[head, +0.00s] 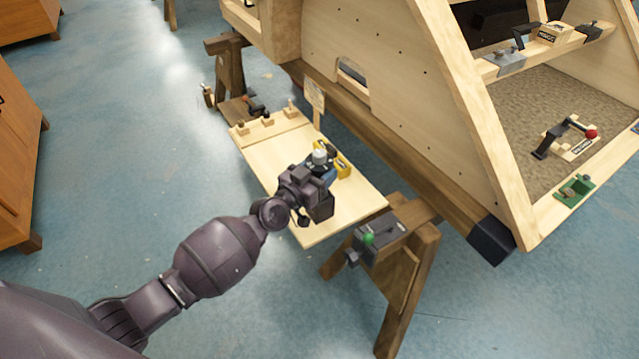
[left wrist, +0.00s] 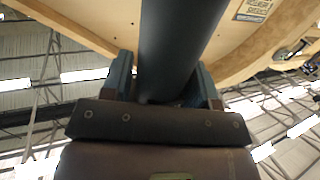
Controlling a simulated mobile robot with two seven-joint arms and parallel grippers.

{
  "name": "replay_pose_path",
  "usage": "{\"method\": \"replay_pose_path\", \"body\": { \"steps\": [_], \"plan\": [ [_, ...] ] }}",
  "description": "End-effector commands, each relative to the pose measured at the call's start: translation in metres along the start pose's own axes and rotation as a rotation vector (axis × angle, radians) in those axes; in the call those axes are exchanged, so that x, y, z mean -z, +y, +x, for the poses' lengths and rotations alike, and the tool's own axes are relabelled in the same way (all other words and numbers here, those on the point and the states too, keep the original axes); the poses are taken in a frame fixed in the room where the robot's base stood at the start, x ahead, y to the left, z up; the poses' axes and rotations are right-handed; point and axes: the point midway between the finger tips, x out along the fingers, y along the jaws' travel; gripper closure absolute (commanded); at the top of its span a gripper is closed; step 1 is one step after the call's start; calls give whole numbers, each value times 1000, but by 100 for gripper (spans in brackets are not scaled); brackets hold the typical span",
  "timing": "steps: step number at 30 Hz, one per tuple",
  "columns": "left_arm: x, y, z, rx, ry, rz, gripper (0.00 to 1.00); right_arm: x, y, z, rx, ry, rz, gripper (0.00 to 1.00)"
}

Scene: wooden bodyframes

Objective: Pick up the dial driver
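My left gripper (head: 318,180) is low over the pale wooden board, with its arm coming in from the lower left. In the left wrist view a thick dark cylinder stands between the blue-grey fingers (left wrist: 165,85), which lie close against both its sides. The cylinder (left wrist: 180,35) looks like the handle of the dial driver. In the head view a pale grey cap (head: 320,157) shows just past the fingers, beside a yellow and black piece (head: 342,162). The gripper hides most of the tool, and I cannot tell whether it touches the board. My right gripper is not in view.
A grey device with a green knob (head: 369,239) sits on the near sawhorse. The large wooden frame (head: 400,130) rises close behind on the right. Open blue floor lies left.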

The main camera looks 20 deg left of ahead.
Motion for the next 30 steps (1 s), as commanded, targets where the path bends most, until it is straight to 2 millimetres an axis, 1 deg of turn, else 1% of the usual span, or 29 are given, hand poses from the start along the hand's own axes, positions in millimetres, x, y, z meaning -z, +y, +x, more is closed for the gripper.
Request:
{"method": "replay_pose_path", "body": {
  "steps": [1, 6, 8, 16, 20, 25, 30],
  "plan": [
    [0, 0, 0, 0, 0, 0, 54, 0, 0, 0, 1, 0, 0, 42],
    [0, 0, 0, 0, 0, 0, 80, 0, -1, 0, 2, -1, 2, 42],
    [0, 0, 0, 0, 0, 0, 88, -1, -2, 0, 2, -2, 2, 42],
    [4, 0, 1, 0, 5, 1, 88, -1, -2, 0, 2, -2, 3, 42],
    [16, 0, 1, 1, 10, 3, 88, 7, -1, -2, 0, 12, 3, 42],
    [44, 0, 2, 1, 17, 2, 88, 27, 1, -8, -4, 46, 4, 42],
    [85, 0, 2, 2, 23, 3, 88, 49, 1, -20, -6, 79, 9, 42]
  ]
}}
